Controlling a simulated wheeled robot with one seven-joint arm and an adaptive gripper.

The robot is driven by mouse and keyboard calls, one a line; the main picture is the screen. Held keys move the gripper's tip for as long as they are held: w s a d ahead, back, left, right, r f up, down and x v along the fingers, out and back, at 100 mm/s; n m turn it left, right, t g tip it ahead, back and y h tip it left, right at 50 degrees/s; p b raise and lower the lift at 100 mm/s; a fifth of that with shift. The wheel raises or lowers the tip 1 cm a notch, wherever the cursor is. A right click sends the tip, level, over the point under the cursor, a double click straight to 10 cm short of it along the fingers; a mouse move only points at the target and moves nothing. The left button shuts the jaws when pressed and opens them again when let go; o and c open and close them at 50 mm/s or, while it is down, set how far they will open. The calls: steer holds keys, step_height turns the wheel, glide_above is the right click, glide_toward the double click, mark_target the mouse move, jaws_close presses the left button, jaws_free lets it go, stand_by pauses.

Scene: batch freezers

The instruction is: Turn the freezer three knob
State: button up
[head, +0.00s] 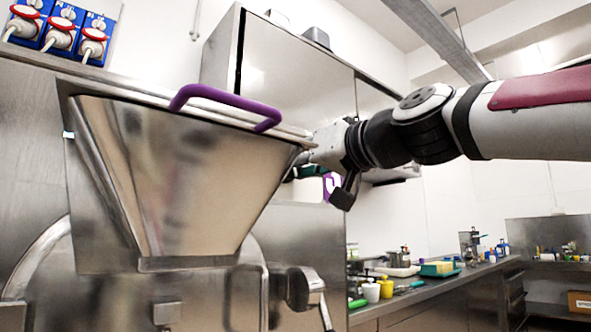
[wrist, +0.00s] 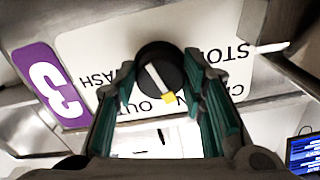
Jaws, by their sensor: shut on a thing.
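The freezer three knob (wrist: 153,62) is a round black knob with a white pointer line and a yellow tip. It sits on a white label panel (wrist: 88,45) whose words STOP, WASH and OUT appear upside down. A purple plate (wrist: 50,85) with a white 3 is at the left of the panel. My gripper (wrist: 162,80) has its green-padded fingers on both sides of the knob and is shut on it. The pointer slants toward the lower right in the wrist view. In the head view my gripper (head: 312,172) is beside the freezer, and the knob is hidden.
A steel hopper (head: 190,180) with a purple handle (head: 225,98) fills the left of the head view, close to my gripper. Blue sockets (head: 62,35) with plugs are on the wall. A steel counter (head: 430,288) with pots and bottles runs along the right.

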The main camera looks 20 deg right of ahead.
steer(key=shift+r+m, duration=0.1)
steer(key=shift+m, duration=4.5)
steer(key=o, duration=1.2)
steer(key=shift+c, duration=0.2)
steer(key=v, duration=1.2)
